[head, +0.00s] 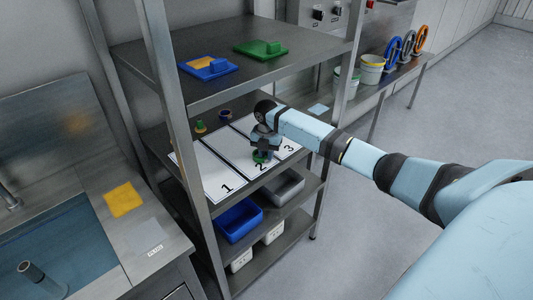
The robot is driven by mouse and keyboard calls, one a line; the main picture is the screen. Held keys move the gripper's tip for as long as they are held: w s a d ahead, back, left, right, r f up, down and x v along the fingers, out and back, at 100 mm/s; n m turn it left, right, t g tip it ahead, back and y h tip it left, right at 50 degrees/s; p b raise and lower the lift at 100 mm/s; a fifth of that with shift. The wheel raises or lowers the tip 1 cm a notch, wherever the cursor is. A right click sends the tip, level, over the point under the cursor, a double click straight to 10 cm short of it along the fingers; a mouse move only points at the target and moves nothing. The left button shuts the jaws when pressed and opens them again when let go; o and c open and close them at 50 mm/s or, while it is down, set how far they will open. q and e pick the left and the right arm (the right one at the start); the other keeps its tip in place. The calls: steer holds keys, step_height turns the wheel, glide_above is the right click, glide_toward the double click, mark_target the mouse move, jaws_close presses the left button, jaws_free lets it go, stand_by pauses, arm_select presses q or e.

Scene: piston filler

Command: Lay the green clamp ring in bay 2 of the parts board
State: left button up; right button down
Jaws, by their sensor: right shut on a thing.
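The parts board (215,178) is a white panel with bays numbered 1, 2 and 3, lying on the middle shelf of a metal rack. My right gripper (263,152) reaches in from the right and points down over bay 2, just above the number 2. It is shut on the green clamp ring (261,157), which shows low between its fingers. I cannot tell whether the ring touches the board. The gripper hides part of the ring and of bays 2 and 3. My left gripper is not in view.
A small green and orange part (201,127) and a dark purple part (225,115) stand behind the board. The upper shelf (205,52) overhangs it, and a rack post (170,85) stands at the front left. Blue (239,220) and grey bins (283,187) sit below.

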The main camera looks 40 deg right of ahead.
steer(key=shift+f, duration=0.1)
steer(key=c, duration=1.1)
jaws_free()
steer(key=shift+f, duration=0.1)
steer(key=shift+o, duration=0.2)
step_height(320, 180, up, 8)
steer(key=shift+s+f, duration=0.1)
steer(key=shift+f, duration=0.05)
